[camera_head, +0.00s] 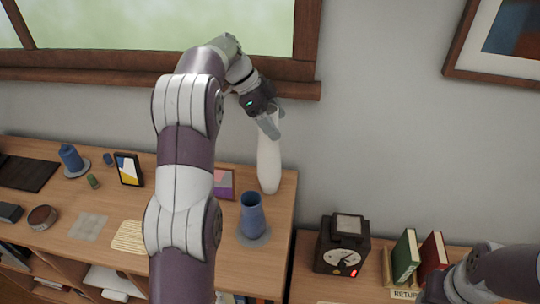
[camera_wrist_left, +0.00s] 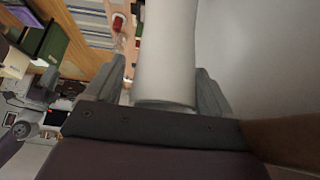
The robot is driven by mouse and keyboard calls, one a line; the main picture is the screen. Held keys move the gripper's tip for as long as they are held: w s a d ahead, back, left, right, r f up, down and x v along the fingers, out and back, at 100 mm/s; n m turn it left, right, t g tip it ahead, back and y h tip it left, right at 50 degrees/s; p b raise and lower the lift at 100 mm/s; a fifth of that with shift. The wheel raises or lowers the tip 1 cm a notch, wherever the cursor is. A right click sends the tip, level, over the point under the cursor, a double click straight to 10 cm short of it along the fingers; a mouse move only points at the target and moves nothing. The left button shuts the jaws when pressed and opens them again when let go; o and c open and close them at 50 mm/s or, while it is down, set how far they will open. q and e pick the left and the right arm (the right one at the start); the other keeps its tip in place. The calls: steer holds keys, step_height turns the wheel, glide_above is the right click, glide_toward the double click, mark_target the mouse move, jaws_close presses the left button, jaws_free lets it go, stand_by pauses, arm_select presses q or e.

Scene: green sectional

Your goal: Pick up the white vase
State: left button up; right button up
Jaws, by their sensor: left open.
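The tall white vase (camera_head: 268,165) stands upright at the back right end of the wooden shelf top, close to the wall. My left gripper (camera_head: 269,124) is at the top of the vase, reaching down from above and behind. In the left wrist view the white vase (camera_wrist_left: 166,55) lies between the two open fingers of my left gripper (camera_wrist_left: 168,95), with its end near the palm. I cannot tell whether either finger touches it. Part of my right arm (camera_head: 490,275) shows at the lower right; its gripper is out of view.
A blue vase (camera_head: 252,215) on a grey coaster stands in front of the white vase. A small picture frame (camera_head: 224,184) is to its left. A dark clock (camera_head: 342,245) and books (camera_head: 405,255) stand on the lower shelf at right. The window sill (camera_head: 300,89) is above.

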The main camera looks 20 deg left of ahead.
arm_select(q)
steer(key=shift+s+r, duration=0.1)
steer(key=shift+s, duration=0.1)
steer(key=shift+c, duration=0.9)
steer(key=shift+a, duration=0.1)
steer(key=c, duration=0.5)
steer(key=shift+w, duration=0.25)
jaws_close()
